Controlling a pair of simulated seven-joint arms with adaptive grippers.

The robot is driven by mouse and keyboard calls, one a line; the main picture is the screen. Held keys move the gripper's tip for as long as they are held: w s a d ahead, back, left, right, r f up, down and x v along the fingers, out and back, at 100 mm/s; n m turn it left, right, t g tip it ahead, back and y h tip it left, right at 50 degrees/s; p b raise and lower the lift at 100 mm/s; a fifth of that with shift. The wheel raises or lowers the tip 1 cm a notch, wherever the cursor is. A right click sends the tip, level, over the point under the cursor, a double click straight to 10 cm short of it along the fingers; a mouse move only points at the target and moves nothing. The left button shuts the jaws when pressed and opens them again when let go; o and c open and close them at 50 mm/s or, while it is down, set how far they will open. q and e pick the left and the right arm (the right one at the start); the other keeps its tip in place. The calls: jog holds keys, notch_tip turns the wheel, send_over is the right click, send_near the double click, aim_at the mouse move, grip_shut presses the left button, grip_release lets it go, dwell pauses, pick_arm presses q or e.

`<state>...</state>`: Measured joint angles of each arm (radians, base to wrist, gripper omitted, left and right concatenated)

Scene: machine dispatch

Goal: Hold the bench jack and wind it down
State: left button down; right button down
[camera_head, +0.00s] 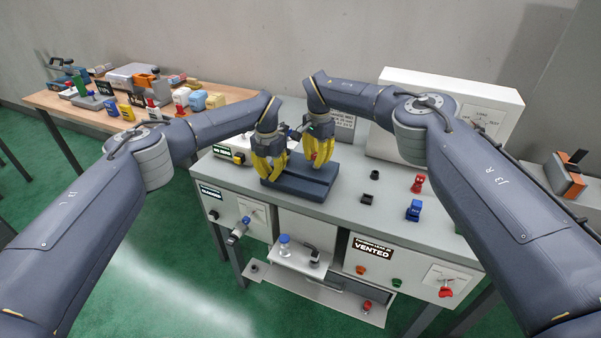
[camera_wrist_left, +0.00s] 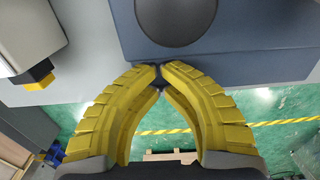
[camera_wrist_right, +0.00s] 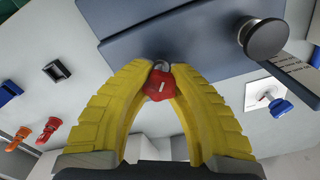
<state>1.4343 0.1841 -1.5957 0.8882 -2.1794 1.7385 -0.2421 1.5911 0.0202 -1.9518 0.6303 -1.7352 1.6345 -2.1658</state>
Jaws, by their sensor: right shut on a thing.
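A dark blue stepped block (camera_head: 315,177), which I take for the bench jack, sits on the grey bench. In the left wrist view the blue block (camera_wrist_left: 270,30) bears a dark round disc (camera_wrist_left: 176,18). My left gripper (camera_head: 268,183) points down at its left part; in the left wrist view its fingertips (camera_wrist_left: 160,68) meet with nothing seen between them. My right gripper (camera_head: 314,183) is over its right part. In the right wrist view it (camera_wrist_right: 160,70) is shut on a red padlock-like piece (camera_wrist_right: 158,85) with a grey loop. Whether this piece touches the block is unclear.
A red piece (camera_head: 417,184), a blue piece (camera_head: 413,210) and a black holder (camera_head: 367,199) stand right of the block. A large white gauge box (camera_head: 440,95) is behind. A wooden table (camera_head: 60,103) with several items stands at the left.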

pick_arm(q)
jog(key=shift+s+a+f, duration=0.15)
jog(key=shift+a+f, duration=0.05)
jog(key=shift+f, duration=0.15)
pick_arm(e)
jog(key=shift+w+d+r+n, duration=0.1)
jog(key=shift+d+n, duration=0.1)
jog(key=shift+n, duration=0.35)
jog(key=shift+w+d+r+n, duration=0.1)
jog(key=shift+d+n, duration=0.05)
jog(key=shift+n, duration=0.4)
pick_arm(q)
jog(key=shift+d, duration=0.1)
pick_arm(e)
jog(key=c, duration=1.3)
grip_release()
jog(key=shift+s, duration=0.1)
jog(key=shift+c, duration=0.2)
jog(key=shift+o, duration=0.3)
jog(key=shift+a+f, duration=0.15)
jog(key=shift+a, duration=0.05)
jog(key=shift+s+a+r, duration=0.1)
jog(key=shift+r, duration=1.9)
pick_arm(q)
jog(key=shift+r, duration=0.15)
